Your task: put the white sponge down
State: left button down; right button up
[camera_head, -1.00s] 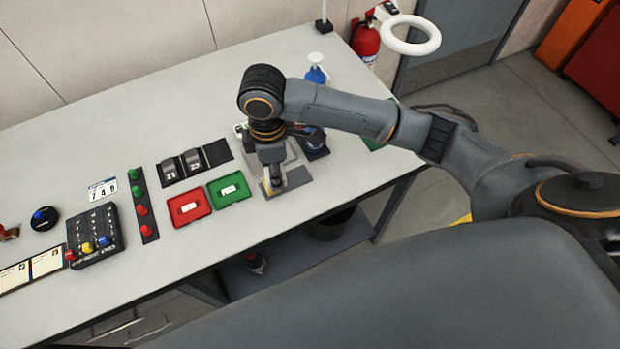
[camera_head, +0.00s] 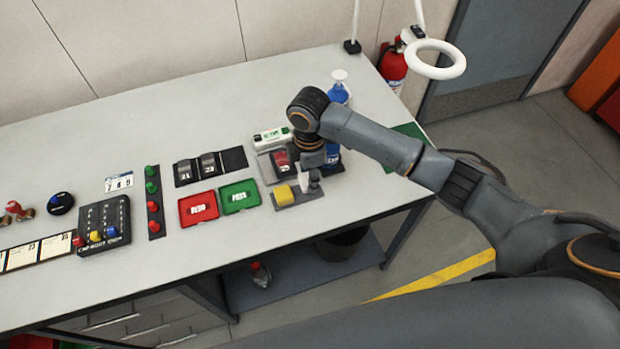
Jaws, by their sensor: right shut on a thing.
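The white sponge (camera_head: 304,179) shows as a small pale upright piece at the fingers of my right gripper (camera_head: 311,185). The gripper is shut on it and points down over the right part of a dark grey mat (camera_head: 318,196). The fingers hide part of the sponge, and I cannot tell whether it touches the mat. A yellow sponge (camera_head: 284,195) lies on the left part of the same mat, just left of the white one. My left gripper is not in view.
A red tray (camera_head: 184,221) and a green tray (camera_head: 226,210) lie left of the mat. Behind the mat are a white-and-green box (camera_head: 271,138), a red item (camera_head: 281,160) and a blue item (camera_head: 333,155). The table's front edge is close; bare tabletop lies at the back.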

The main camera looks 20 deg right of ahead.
jog(key=shift+w+d+f, duration=0.1)
jog(key=shift+w+f, duration=0.3)
jog(key=shift+f, duration=0.1)
notch_tip(320, 180, down, 3)
jog(key=shift+w+d+f+p, duration=0.1)
jog(key=shift+p, duration=0.2)
jog(key=shift+f, duration=0.1)
jog(key=shift+f, duration=0.2)
jog(key=o, duration=1)
jog(key=shift+r, duration=0.1)
